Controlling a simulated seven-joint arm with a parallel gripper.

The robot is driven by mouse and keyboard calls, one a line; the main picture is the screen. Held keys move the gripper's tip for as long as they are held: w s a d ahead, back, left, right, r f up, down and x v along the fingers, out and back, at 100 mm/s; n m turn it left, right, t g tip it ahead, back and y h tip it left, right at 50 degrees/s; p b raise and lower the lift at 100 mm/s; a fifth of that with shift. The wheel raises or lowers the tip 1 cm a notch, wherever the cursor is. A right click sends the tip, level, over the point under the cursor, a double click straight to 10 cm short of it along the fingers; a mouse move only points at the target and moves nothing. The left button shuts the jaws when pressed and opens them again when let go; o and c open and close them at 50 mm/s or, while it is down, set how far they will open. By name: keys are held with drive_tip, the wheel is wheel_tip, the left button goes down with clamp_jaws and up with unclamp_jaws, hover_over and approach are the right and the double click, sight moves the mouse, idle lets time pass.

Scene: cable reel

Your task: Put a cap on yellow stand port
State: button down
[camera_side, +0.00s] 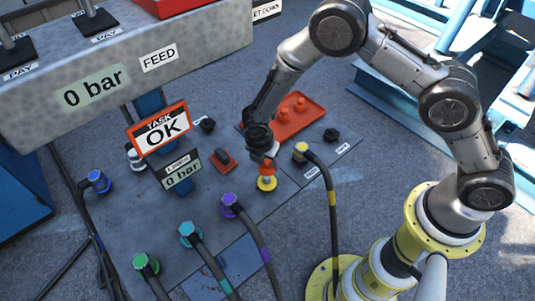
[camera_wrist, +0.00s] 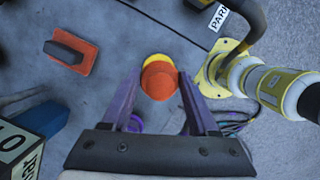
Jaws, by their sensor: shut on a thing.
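The yellow stand port (camera_side: 267,184) is a short fitting with a yellow ring on the grey panel, below my gripper in the side view. An orange-red cap (camera_side: 266,170) is right above it, in line with it. My gripper (camera_side: 268,152) is shut on this cap. In the wrist view the cap (camera_wrist: 160,84) lies between the two fingertips of my gripper (camera_wrist: 160,78). The yellow ring (camera_wrist: 156,58) shows just beyond the cap's far edge. Whether the cap touches the port or is fully seated on it, I cannot tell.
A red tray (camera_side: 300,122) with more orange caps lies behind my gripper. A yellow-banded plug (camera_side: 301,152) with a black cable stands close at right. Purple (camera_side: 231,203), teal (camera_side: 190,232), green (camera_side: 145,263) and blue (camera_side: 98,180) plugs stand in front and left.

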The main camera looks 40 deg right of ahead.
sight(267, 178)
drive_tip(key=shift+f, duration=2.55)
drive_tip(key=shift+f, duration=0.25)
drive_tip(key=shift+c, duration=0.4)
unclamp_jaws()
drive_tip(key=shift+r, duration=0.1)
drive_tip(key=v, duration=1.3)
drive_tip(key=shift+r, duration=0.3)
